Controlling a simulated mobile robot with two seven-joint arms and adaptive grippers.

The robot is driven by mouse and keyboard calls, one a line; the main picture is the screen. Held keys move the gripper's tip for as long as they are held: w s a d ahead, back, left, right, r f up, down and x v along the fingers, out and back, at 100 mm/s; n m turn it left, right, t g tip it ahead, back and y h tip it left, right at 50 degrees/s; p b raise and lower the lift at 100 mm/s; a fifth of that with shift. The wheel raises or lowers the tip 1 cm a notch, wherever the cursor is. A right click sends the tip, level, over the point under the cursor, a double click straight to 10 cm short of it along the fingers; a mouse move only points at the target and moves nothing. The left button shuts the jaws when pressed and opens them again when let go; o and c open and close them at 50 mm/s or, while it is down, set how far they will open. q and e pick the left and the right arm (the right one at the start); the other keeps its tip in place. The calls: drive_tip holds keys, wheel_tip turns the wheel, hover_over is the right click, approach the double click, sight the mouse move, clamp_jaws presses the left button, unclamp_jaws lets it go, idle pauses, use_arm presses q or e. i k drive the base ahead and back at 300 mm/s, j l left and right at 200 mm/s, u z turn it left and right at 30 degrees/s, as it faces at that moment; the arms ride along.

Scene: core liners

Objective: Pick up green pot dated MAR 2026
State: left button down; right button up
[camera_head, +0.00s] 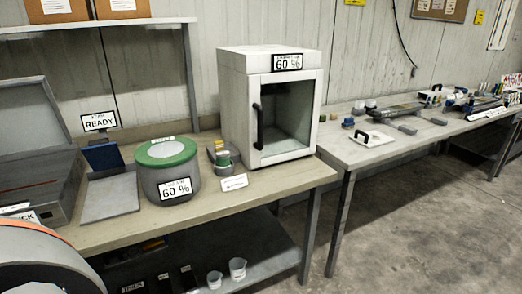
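Several small pots or tins (222,158) stand close together on the near table, between the big green-lidded drum and the white cabinet. Some look green and grey, with a yellowish one at the back. Their date marks are too small to read, so I cannot tell which one says MAR 2026. A white label card (233,183) lies in front of them. More small pots (358,112), some green or blue, stand on the far table. Neither of my grippers is in view.
A grey drum with a green lid (166,150), marked 60 %, stands left of the pots. A white cabinet (270,105), also marked 60 %, stands right behind them. A grey tray (110,198) and a READY sign (99,122) are farther left. Cups (237,268) stand on the lower shelf.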

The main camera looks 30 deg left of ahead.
sight(223, 158)
drive_tip(key=u, duration=1.3)
drive_tip(key=i+l, duration=0.4)
drive_tip(key=u, duration=0.05)
